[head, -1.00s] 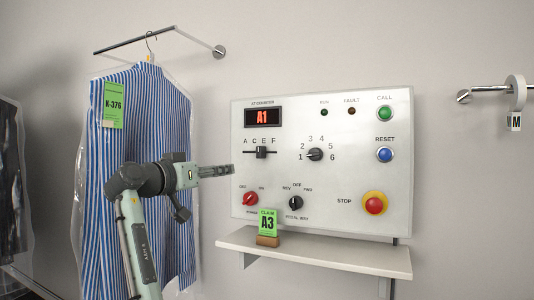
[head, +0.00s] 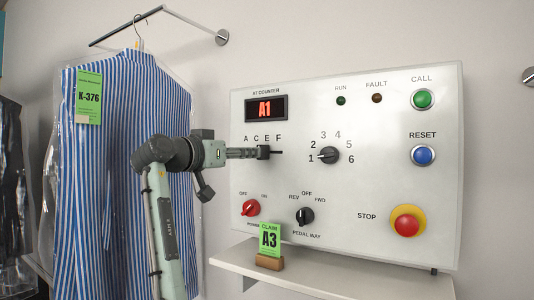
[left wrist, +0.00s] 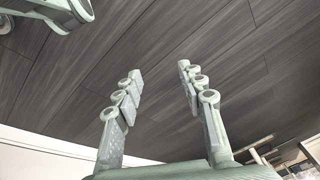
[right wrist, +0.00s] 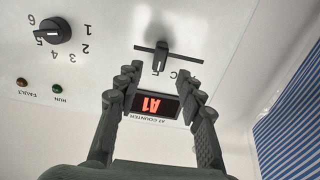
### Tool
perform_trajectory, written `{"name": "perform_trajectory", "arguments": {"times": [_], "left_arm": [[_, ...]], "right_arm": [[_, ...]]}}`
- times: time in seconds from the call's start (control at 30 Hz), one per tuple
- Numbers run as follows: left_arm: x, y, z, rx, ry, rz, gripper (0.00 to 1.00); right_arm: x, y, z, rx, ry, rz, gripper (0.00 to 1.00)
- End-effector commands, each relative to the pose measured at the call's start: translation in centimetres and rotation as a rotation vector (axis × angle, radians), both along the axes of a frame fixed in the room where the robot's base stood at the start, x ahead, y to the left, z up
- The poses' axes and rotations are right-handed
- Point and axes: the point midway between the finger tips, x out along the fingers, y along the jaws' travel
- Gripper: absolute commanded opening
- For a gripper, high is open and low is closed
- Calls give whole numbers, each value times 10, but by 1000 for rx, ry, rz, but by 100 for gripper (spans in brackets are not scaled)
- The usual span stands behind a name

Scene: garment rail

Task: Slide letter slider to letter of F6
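The white control panel (head: 340,210) has a black letter slider (head: 263,152) under the letters A, C, E, F. The counter display (head: 266,109) reads A1. My right gripper (head: 252,153) points at the slider from the left. Its fingers (right wrist: 160,84) are open, with the knob beyond the gap between the tips; touch is unclear. My left gripper (left wrist: 160,72) is open and empty above a dark floor, outside the head view.
The number dial (head: 328,155) points at 1. Below are a red knob (head: 250,208), a mode knob (head: 304,216) and a stop button (head: 407,223). A bagged striped shirt (head: 115,190) hangs at left.

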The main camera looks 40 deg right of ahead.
Motion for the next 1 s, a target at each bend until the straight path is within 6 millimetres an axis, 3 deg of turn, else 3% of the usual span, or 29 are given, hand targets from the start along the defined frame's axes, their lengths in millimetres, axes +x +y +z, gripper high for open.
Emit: {"name": "perform_trajectory", "arguments": {"times": [0.17,0.53,0.9,1.0], "left_arm": [[-6,1,-9,4,11,-4,40],[-30,9,-49,26,48,-36,40],[-34,10,-56,30,53,-41,40],[-34,10,-56,30,53,-41,40]], "right_arm": [[6,-16,1,1,1,-1,38],[27,-65,1,1,1,-1,38],[30,-72,0,0,0,1,38],[30,-72,0,0,0,0,27]]}}
